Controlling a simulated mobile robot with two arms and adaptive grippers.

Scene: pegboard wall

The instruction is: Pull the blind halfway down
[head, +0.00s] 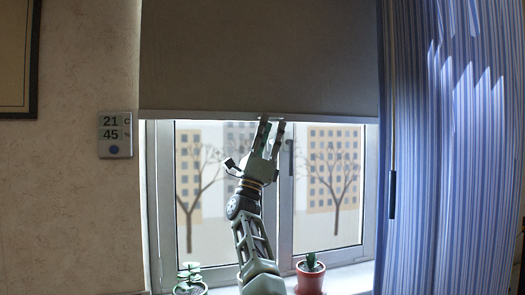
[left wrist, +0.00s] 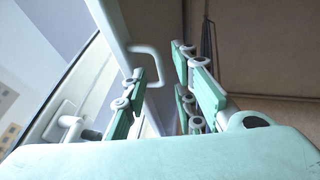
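The blind (head: 260,60) is a grey-brown sheet covering the upper part of the window, with a pale bottom bar (head: 190,114). In the left wrist view, the pale bottom bar (left wrist: 108,22) carries a small white loop handle (left wrist: 150,58). My left gripper (head: 271,122) is open, with its fingertips up at the bar. In the left wrist view, the handle shows between the tips of the open left gripper (left wrist: 160,62), closer to the left finger. I cannot tell whether they touch. My right gripper is not in view.
The window (head: 215,215) has a handle on its frame, seen in the left wrist view. A cactus in a red pot (head: 310,278) and another potted plant (head: 190,280) stand on the sill. A striped curtain (head: 440,180) hangs right; a thermostat (head: 115,134) is on the left wall.

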